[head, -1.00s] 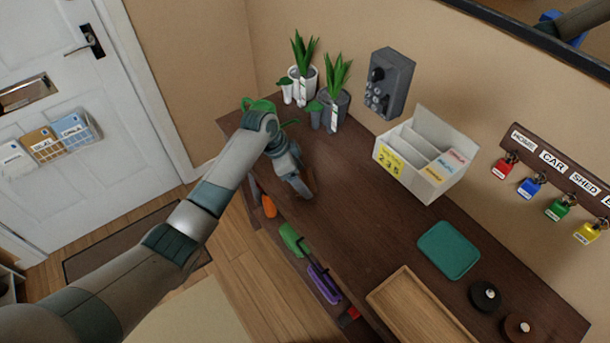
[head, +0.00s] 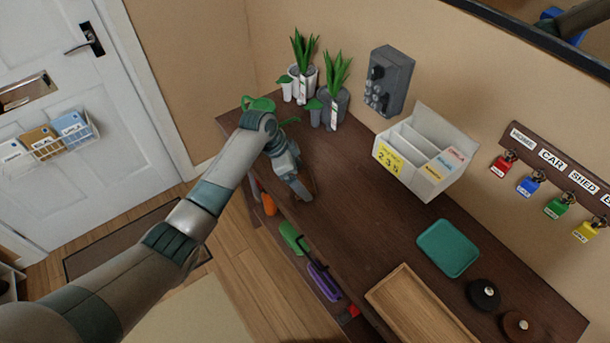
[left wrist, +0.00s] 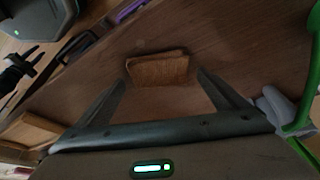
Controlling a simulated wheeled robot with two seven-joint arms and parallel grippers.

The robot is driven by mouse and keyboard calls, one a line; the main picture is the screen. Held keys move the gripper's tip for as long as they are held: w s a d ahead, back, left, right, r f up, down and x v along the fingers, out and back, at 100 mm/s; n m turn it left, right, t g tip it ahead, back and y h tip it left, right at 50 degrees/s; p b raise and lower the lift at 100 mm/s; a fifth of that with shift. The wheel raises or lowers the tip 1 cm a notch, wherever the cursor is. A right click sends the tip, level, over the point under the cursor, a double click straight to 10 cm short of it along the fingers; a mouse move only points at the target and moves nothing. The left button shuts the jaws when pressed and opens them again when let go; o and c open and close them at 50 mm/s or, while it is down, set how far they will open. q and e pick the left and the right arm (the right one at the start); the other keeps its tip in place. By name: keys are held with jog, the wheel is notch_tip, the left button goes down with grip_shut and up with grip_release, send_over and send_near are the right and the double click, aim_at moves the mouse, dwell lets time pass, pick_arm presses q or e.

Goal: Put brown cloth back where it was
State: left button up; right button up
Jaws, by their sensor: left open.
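The brown cloth (left wrist: 157,68) shows in the left wrist view as a small folded bundle on the dark wooden top. It lies just beyond and between the fingertips of my left gripper (left wrist: 161,80), which is open with clear gaps at both sides. In the head view my left gripper (head: 302,192) points down at the dark cabinet top (head: 365,195), near its front edge. There the arm and gripper hide most of the cloth; a brown patch shows beside the fingers.
A green watering can (head: 262,104) and potted plants (head: 333,105) stand behind my left arm. A letter sorter (head: 425,160), green tray (head: 448,248) and wooden tray (head: 420,308) are to the right. Garden tools, including a purple-handled one (head: 323,282), lie on the shelf below.

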pick_arm(q)
jog(key=b+v, duration=0.3)
jog(key=v, duration=0.8)
jog(key=shift+a, duration=0.15)
jog(key=shift+s, duration=0.1)
